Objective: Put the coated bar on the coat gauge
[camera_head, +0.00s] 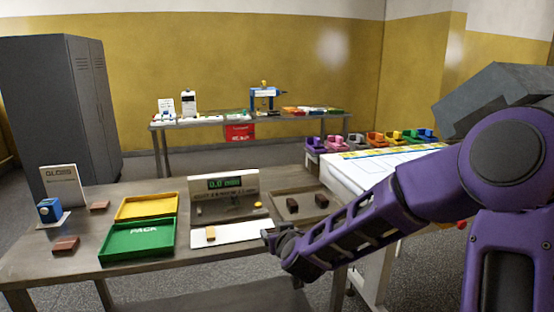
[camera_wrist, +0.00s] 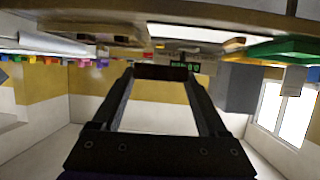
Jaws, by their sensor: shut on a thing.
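My gripper (camera_wrist: 160,78) is shut on a dark brown bar (camera_wrist: 160,72), held crosswise between the fingertips in the wrist view. In the head view my gripper (camera_head: 270,236) is at the right end of a white board (camera_head: 235,236) near the table's middle; the held bar cannot be made out there. The coat gauge (camera_head: 224,184), with a green lit display reading about 0.0, stands behind the board. My gripper is in front of it and to its right. The display also shows in the wrist view (camera_wrist: 184,66), beyond the bar.
A tan piece (camera_head: 210,234) lies on the white board. Two dark bars (camera_head: 291,205) (camera_head: 322,200) sit in a shallow tray to the right. A green PACK tray (camera_head: 138,241), a yellow tray (camera_head: 147,206), brown bars (camera_head: 66,245) and a blue device (camera_head: 48,211) are to the left.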

